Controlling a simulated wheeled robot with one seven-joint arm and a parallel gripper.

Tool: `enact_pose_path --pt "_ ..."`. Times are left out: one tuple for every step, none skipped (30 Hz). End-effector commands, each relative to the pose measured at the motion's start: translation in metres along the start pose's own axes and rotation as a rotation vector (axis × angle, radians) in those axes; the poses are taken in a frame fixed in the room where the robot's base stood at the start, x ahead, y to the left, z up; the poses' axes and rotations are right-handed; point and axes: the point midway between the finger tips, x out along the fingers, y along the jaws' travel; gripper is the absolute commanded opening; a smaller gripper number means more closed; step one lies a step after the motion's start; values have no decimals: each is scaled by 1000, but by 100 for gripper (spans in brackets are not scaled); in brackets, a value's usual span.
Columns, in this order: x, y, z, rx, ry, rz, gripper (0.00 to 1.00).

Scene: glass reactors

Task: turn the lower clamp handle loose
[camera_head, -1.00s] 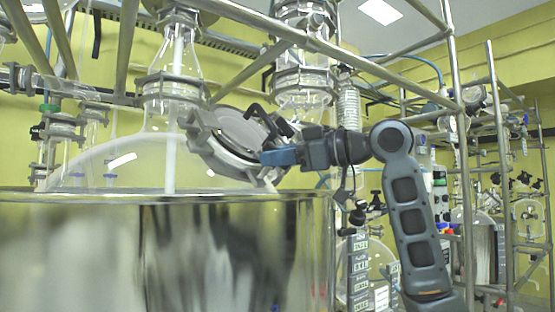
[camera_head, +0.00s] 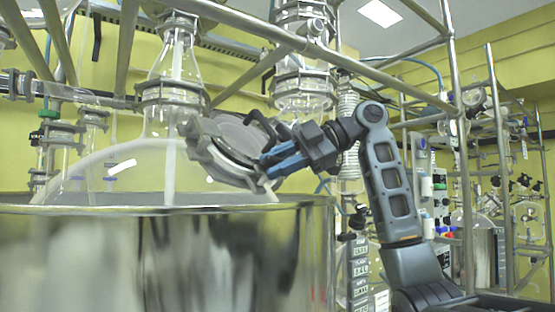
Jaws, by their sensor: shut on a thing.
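A round glass port lid (camera_head: 238,136) sits tilted on the shoulder of the large glass vessel (camera_head: 120,165). A grey clamp ring (camera_head: 207,158) runs around it. A dark upper clamp handle (camera_head: 262,122) stands out at the ring's upper right, just above my fingers. My gripper (camera_head: 268,164) reaches in from the right, its blue fingers slanting down and left to the ring's lower right edge. The fingers are closed on the lower clamp handle, which they mostly hide. How far the handle is turned cannot be made out.
A shiny metal bath (camera_head: 170,255) surrounds the vessel below. Metal frame bars (camera_head: 330,50) cross above my wrist, and a glass column (camera_head: 303,85) stands just behind. More glassware and racks (camera_head: 500,190) are at the right.

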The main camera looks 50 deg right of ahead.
Motion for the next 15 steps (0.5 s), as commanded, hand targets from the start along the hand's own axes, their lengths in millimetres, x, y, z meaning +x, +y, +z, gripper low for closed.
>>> enact_pose_path --pt "-1 2 -1 -25 0 -24 0" --pt "0 1 -1 -40 0 -37 0" --pt "0 1 -1 -60 0 -53 0" --pt "0 1 -1 -74 0 -64 0" --pt "0 1 -1 -86 0 -75 0" --pt "0 1 -1 -101 1 -87 0" --pt "0 1 -1 -112 1 -96 0" --pt "0 1 0 -121 0 -105 0" --pt "0 0 0 -133 0 -114 0" --pt "0 0 0 -141 0 -120 0" --pt "0 0 0 -147 0 -126 0" --pt "0 0 0 -156 0 -133 0" --pt "0 0 0 -162 0 -138 0" --pt "0 0 0 -166 0 -141 0" --pt "0 0 0 -170 0 -146 0"
